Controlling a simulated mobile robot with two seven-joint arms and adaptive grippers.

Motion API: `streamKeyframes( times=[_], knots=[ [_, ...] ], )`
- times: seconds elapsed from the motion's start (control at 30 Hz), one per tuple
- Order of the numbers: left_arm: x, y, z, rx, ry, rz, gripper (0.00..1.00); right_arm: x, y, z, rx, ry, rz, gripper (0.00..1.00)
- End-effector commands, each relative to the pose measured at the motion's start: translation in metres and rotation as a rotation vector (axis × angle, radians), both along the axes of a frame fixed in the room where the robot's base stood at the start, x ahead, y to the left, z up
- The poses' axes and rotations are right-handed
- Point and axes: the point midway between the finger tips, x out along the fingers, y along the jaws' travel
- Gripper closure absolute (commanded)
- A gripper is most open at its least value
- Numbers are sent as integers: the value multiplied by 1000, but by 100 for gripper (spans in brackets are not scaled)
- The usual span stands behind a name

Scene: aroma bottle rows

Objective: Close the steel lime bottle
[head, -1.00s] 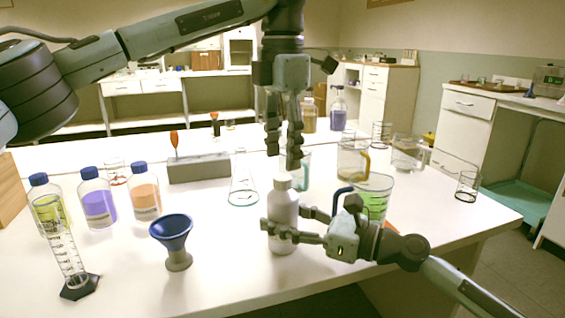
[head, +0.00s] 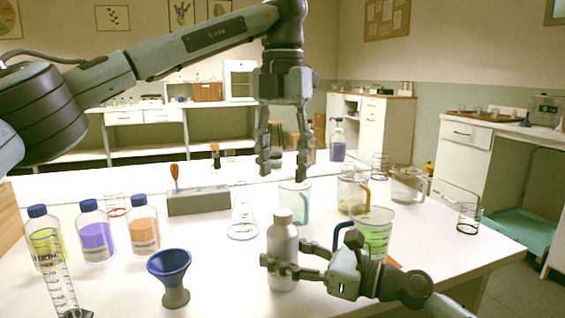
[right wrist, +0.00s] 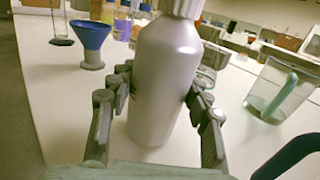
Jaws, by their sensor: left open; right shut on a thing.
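The steel bottle (head: 282,252) is silver-grey and stands upright near the table's front edge. Its pale cap (head: 282,215) sits on the neck; how tight it is I cannot tell. The bottle (right wrist: 163,75) fills the middle of the right wrist view, with the cap (right wrist: 187,7) cut off at the top. My right gripper (head: 284,255) is shut around the bottle's body from the right side. My left gripper (head: 284,168) points down above the cap, open and empty, with a clear gap below its fingertips.
A blue funnel (head: 169,264) stands left of the bottle, with several blue-capped bottles and a graduated cylinder farther left. A beaker with green liquid (head: 376,236) stands close behind my right gripper. A flask (head: 243,222) and more beakers are behind. Bare table lies between funnel and bottle.

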Motion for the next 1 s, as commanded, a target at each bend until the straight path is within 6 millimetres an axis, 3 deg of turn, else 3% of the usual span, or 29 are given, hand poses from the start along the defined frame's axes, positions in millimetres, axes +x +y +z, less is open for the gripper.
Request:
streamKeyframes(
  times=[0.27, 0.7, 1.0],
  knots=[
    [0, 0, -10, 1, 3, -3, 52, 0, 0, 0, 0, 0, 0, 100],
    [0, 1, -72, 1, 3, -4, 52, 0, 0, 0, 0, 0, 0, 100],
    [0, 0, -81, 0, 0, -3, 52, 0, 0, 0, 0, 0, 0, 100]
  ],
)
